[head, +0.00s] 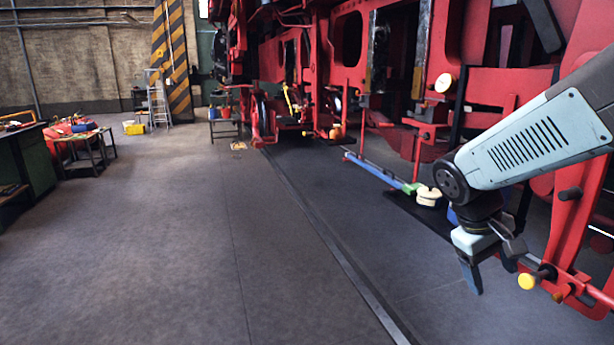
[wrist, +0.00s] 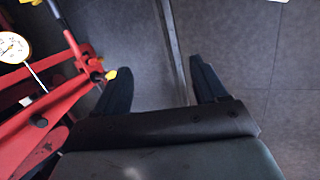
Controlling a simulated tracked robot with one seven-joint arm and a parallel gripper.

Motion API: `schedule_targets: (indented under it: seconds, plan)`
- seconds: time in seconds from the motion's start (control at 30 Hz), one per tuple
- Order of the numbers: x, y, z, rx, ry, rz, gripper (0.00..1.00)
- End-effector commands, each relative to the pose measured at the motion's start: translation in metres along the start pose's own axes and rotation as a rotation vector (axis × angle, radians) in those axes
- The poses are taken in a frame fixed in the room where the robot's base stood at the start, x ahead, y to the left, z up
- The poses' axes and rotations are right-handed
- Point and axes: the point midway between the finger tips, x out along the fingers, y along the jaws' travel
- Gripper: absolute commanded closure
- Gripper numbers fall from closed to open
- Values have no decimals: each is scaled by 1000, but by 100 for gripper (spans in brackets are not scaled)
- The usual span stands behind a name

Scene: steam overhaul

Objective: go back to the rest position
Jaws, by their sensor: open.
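My gripper (head: 491,270) hangs from my arm at the right of the head view, pointing down beside the red locomotive frame (head: 500,85). The red frame shows at the left of the wrist view, close to the left finger. I cannot tell how large the gap between them is.
A yellow knob (head: 526,281) sticks out near my gripper. A dial gauge (wrist: 13,47) is at the wrist view's left. A blue bar (head: 374,169) lies along the locomotive. A green workbench (head: 28,165) stands far left. The floor (head: 180,250) at left and centre is clear.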

Motion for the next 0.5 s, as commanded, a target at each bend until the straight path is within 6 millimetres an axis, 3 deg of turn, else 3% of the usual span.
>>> schedule_targets:
  seconds: [0.5]
  plan:
    - [-104,-52,15,260,465,-299,28]
